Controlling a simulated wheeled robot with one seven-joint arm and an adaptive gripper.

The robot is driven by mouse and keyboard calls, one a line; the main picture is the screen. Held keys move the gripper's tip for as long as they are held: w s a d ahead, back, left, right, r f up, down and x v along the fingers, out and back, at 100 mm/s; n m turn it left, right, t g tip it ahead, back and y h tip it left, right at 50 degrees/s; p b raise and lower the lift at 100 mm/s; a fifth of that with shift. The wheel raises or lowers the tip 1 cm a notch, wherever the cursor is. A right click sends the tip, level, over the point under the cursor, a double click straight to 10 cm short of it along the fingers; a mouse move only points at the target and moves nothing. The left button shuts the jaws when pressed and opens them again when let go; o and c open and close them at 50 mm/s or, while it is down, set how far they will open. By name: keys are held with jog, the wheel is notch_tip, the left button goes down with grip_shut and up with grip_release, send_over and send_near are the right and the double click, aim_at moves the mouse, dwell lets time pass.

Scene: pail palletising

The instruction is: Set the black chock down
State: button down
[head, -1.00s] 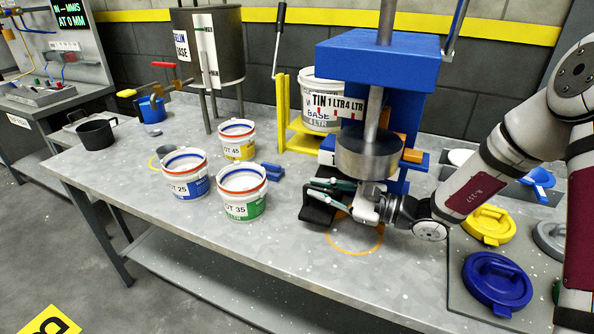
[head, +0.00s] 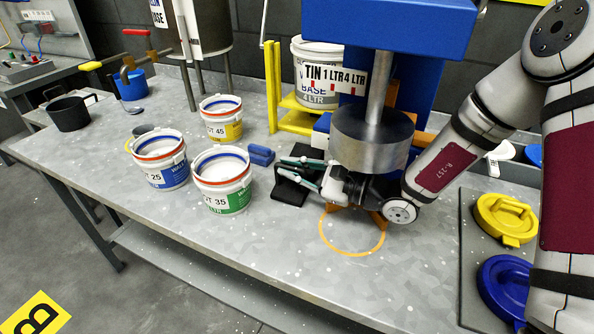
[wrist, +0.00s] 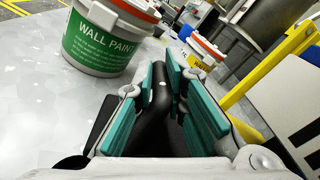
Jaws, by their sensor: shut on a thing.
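The black chock (head: 291,189) is between the teal fingers of my gripper (head: 303,172), low over the bench, left of the orange ring (head: 352,248). I cannot tell whether its underside touches the bench. In the wrist view the chock (wrist: 162,110) shows as a dark ridge between the two finger pads, and my gripper (wrist: 165,88) is shut on it. The fingers hide part of the chock in both views.
The green-label pail (head: 222,185) stands just left of the chock, with a blue-label pail (head: 160,165) and a yellow-label pail (head: 221,122) nearby. A small blue block (head: 261,155) lies behind. The press's steel cylinder (head: 372,140) hangs close right. The front bench is clear.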

jog(key=c, duration=1.7)
grip_release()
jog(key=shift+o, duration=0.2)
